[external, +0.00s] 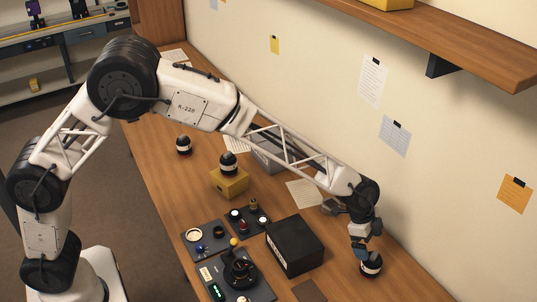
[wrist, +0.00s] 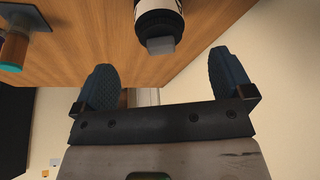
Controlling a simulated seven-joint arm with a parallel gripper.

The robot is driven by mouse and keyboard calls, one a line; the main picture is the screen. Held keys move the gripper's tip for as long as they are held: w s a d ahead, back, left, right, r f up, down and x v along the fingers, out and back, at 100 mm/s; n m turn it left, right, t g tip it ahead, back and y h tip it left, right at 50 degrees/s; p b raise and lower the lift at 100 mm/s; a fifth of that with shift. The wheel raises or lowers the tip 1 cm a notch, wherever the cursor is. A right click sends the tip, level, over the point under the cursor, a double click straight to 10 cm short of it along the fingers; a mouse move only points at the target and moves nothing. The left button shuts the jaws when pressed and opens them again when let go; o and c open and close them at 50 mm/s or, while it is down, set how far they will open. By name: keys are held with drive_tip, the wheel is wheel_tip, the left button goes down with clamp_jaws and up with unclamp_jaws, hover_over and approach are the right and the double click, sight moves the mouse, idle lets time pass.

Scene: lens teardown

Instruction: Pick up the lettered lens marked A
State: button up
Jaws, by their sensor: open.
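A black lens with a white band (external: 371,265) sits at the right end of the bench, just below my gripper (external: 366,247). In the wrist view a black and white lens (wrist: 158,18) with a grey tab shows beyond my gripper (wrist: 160,62), whose two dark fingers are spread with nothing between them. A second banded lens (external: 228,163) stands on a yellow box (external: 229,184). A third lens (external: 183,145) stands on the bench to its left. I cannot read a letter on any of them.
A black box (external: 295,246) stands left of my gripper. Dark trays with small parts (external: 203,240) and a dark panel with a knob (external: 238,272) lie farther left. The wall with pinned notes runs behind, and a shelf (external: 450,45) hangs above right.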

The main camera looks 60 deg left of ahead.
sight(373, 254)
drive_tip(key=shift+d+f, duration=0.1)
drive_tip(key=shift+f, duration=0.05)
drive_tip(key=shift+x, duration=1.2)
drive_tip(key=shift+x, duration=2.55)
drive_tip(key=shift+w+d, duration=0.1)
drive_tip(key=shift+d, duration=0.05)
drive_tip(key=c, duration=1.4)
